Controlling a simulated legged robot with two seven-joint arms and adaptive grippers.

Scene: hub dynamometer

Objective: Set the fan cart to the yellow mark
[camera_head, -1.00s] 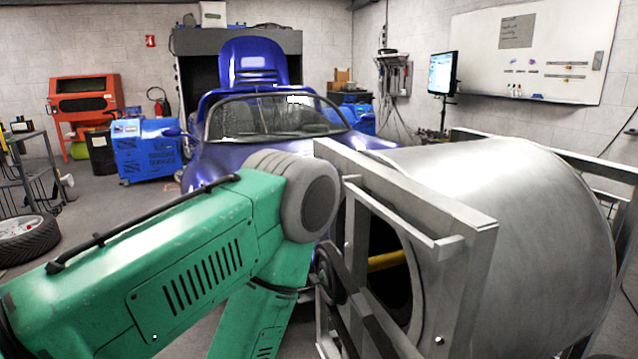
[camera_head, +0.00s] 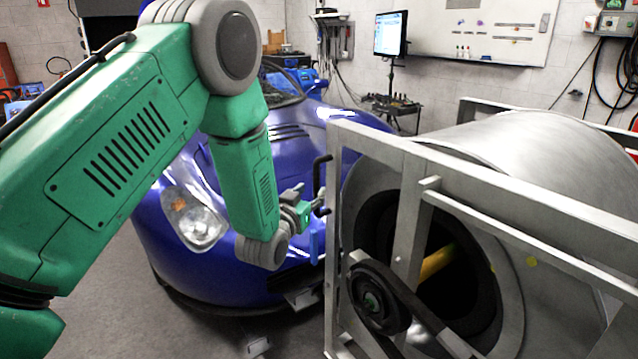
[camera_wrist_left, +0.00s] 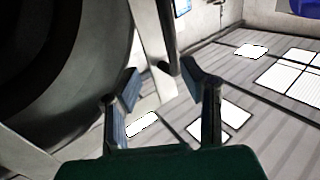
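The fan cart is a big grey metal drum (camera_head: 540,150) in an upright square frame (camera_head: 385,150), at the right of the head view. A black handle (camera_head: 321,178) stands on the frame's left edge. My left gripper (camera_head: 315,222) is beside this handle. In the left wrist view its two blue-padded fingers (camera_wrist_left: 162,88) are spread, and the dark handle end (camera_wrist_left: 168,67) shows just beyond them, with no clear contact. I see no yellow floor mark. My right gripper is out of view.
A blue car (camera_head: 190,255) stands close behind my left arm and the cart. A black belt and pulley (camera_head: 378,298) sit at the frame's lower front. A monitor stand (camera_head: 391,75) is at the back. Grey floor (camera_head: 165,325) is open at the lower left.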

